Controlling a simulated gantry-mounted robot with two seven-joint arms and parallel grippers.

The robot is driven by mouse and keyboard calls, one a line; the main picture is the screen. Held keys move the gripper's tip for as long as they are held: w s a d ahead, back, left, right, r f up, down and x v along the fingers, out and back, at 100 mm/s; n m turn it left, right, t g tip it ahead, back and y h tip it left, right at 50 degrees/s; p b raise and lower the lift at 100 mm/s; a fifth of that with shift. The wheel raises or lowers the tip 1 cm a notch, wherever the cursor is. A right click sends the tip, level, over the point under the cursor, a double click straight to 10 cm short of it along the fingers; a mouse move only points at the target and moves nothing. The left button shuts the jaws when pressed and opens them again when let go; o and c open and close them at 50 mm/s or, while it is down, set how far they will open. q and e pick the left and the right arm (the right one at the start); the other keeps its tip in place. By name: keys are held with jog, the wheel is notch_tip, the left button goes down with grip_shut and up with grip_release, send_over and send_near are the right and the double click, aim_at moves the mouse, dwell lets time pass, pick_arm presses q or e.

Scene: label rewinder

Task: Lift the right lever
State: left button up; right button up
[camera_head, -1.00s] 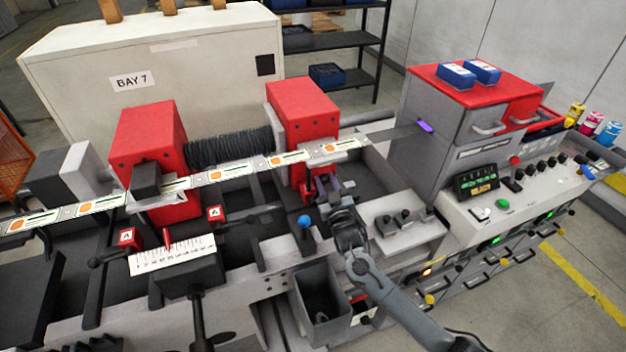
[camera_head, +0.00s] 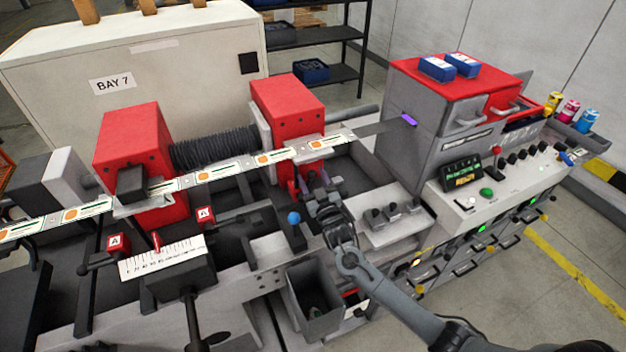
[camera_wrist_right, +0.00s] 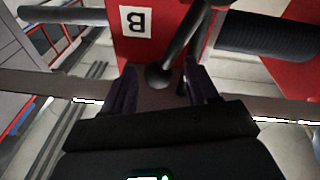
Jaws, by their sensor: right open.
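My right gripper (camera_head: 316,182) is open in front of the right red block (camera_head: 287,105), below the label strip. In the right wrist view, the open right gripper (camera_wrist_right: 163,88) has its dark purple fingers on either side of a dark lever's rounded end (camera_wrist_right: 158,76). The lever's rod slants up to the right across a red face with an upside-down "B" label (camera_wrist_right: 136,22). The fingers do not appear closed on the lever; contact cannot be told. In the head view, the gripper mostly hides this lever. My left gripper is not in view.
A blue ball knob (camera_head: 294,218) stands just left of my right gripper. The label strip (camera_head: 212,175) runs across the red blocks. A grey open bin (camera_head: 313,302) is below, and a control panel (camera_head: 500,185) is on the right.

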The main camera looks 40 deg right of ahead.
jog(key=shift+s+a, duration=0.1)
jog(key=shift+s, duration=0.05)
jog(key=shift+s+a+f, duration=0.1)
jog(key=shift+s, duration=0.2)
jog(key=v, duration=1)
jog(key=shift+b, duration=0.4)
jog(key=shift+f, duration=0.1)
